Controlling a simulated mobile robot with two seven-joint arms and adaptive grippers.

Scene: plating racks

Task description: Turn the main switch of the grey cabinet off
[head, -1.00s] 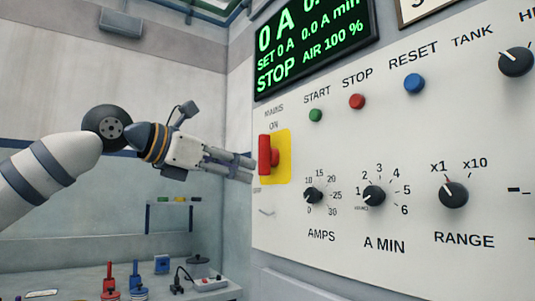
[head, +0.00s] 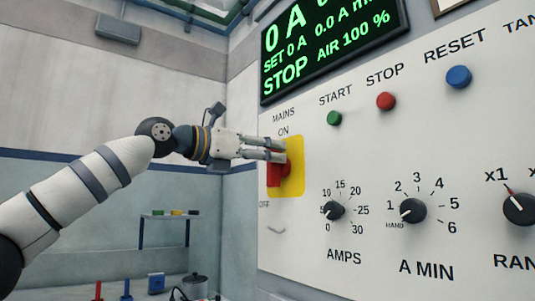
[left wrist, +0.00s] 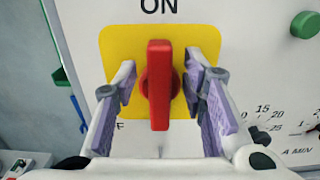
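The main switch is a red handle (left wrist: 159,84) on a yellow plate (left wrist: 203,38), set in the grey cabinet's panel (head: 300,235). The handle stands upright, with its top towards the ON mark. In the head view the red handle (head: 274,175) is partly hidden behind my left gripper (head: 284,150). In the left wrist view my left gripper (left wrist: 164,95) is open, with one purple-padded finger on each side of the handle. Gaps show between both fingers and the handle. My right gripper is not in view.
The panel has a green START button (head: 334,118), a red STOP button (head: 386,101), a blue RESET button (head: 458,77) and black knobs, such as the AMPS knob (head: 333,210). A lit display (head: 330,45) reads STOP. A low bench with several items stands at the lower left.

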